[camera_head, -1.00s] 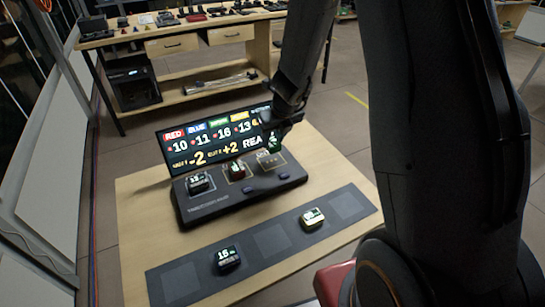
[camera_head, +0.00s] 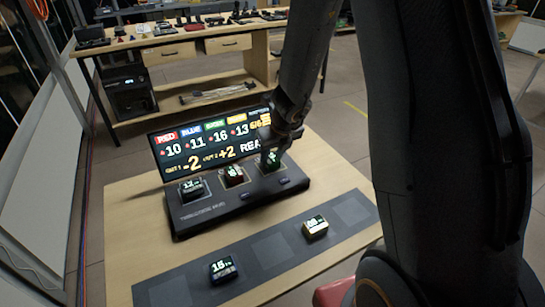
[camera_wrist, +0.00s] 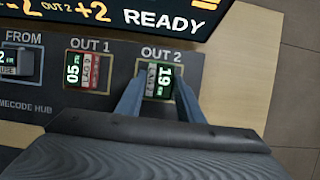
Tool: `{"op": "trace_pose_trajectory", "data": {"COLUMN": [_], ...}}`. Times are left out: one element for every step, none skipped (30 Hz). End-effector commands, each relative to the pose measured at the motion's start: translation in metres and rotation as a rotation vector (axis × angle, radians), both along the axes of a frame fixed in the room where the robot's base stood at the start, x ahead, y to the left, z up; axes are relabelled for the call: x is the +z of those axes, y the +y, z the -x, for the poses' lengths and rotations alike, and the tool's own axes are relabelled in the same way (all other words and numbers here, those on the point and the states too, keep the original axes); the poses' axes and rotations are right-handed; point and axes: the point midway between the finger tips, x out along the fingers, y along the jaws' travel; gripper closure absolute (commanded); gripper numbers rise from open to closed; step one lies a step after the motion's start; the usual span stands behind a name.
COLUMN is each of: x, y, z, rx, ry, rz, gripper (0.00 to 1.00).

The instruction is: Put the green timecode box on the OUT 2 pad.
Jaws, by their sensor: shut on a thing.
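The green timecode box (camera_head: 270,159) is at the OUT 2 pad, the right-hand pad of the dark timecode hub (camera_head: 215,212). In the wrist view the green box (camera_wrist: 164,78), its display reading 19, lies inside the OUT 2 outline, below the printed label. My gripper (camera_wrist: 158,86) is shut on it, one finger on each side. The gripper (camera_head: 277,146) partly hides the box in the head view. The box looks down at pad level; whether its underside touches is hidden.
A red box (camera_wrist: 83,71) sits on OUT 1, and another box (camera_head: 192,188) on the FROM pad. A lit screen (camera_head: 210,143) stands behind the hub. On the front strip are a blue box (camera_head: 223,269) and a yellow box (camera_head: 315,226). A workbench (camera_head: 185,47) stands behind.

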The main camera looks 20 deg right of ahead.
Motion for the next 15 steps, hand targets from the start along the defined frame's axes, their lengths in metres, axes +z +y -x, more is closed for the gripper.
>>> {"op": "trace_pose_trajectory", "data": {"x": [0.0006,0.0006,0.0004,0.0000,-0.0008,-0.0020,-0.0029,-0.0036,-0.0031,-0.0028,-0.0027,-0.0026,-0.0026,-0.0026,-0.0026], "y": [-0.0001,-0.0001,-0.0001,-0.0001,-0.0001,0.0000,0.0000,0.0000,0.0000,0.0000,0.0000,0.0000,0.0000,0.0000,0.0000], "z": [-0.0001,-0.0001,-0.0002,-0.0002,-0.0002,-0.0003,-0.0003,-0.0003,0.0000,0.0000,0.0001,0.0000,0.0000,0.0000,0.0000], "rx": [0.000,0.000,0.000,0.000,0.000,0.000,0.000,0.000,0.000,0.000,0.000,0.000,0.000,0.000,0.000], "ry": [0.000,0.000,0.000,0.000,0.000,0.000,0.000,0.000,0.000,0.000,0.000,0.000,0.000,0.000,0.000], "rz": [0.000,0.000,0.000,0.000,0.000,0.000,0.000,0.000,0.000,0.000,0.000,0.000,0.000,0.000,0.000], "gripper": [0.91,0.91,0.91,0.91,0.91,0.91,0.91,0.91,0.61,0.56,0.51,0.47,0.47,0.47,0.47]}}
